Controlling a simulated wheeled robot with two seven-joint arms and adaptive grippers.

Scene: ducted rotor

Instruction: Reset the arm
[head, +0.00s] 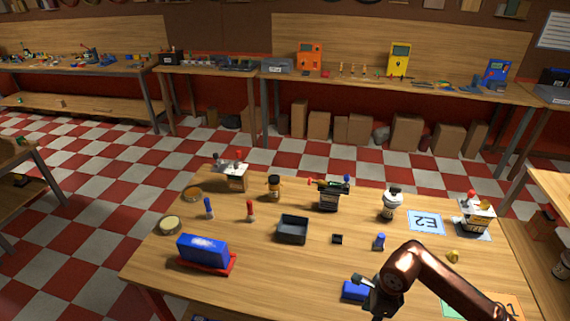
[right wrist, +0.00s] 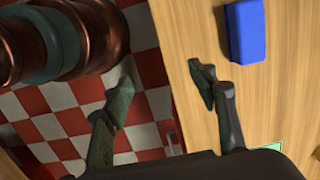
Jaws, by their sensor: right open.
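My right arm reaches in from the lower right of the head view, and its gripper (head: 371,293) is low over the front part of the wooden table (head: 290,265). In the right wrist view the right gripper (right wrist: 162,80) is open, with its two fingers well apart and nothing between them. A blue block (head: 354,291) lies on the table just left of the gripper; it also shows in the right wrist view (right wrist: 245,32), beyond one finger and apart from it. My left gripper is not in view.
A blue box on a red base (head: 204,252) stands at the left. The table's front middle is mostly clear.

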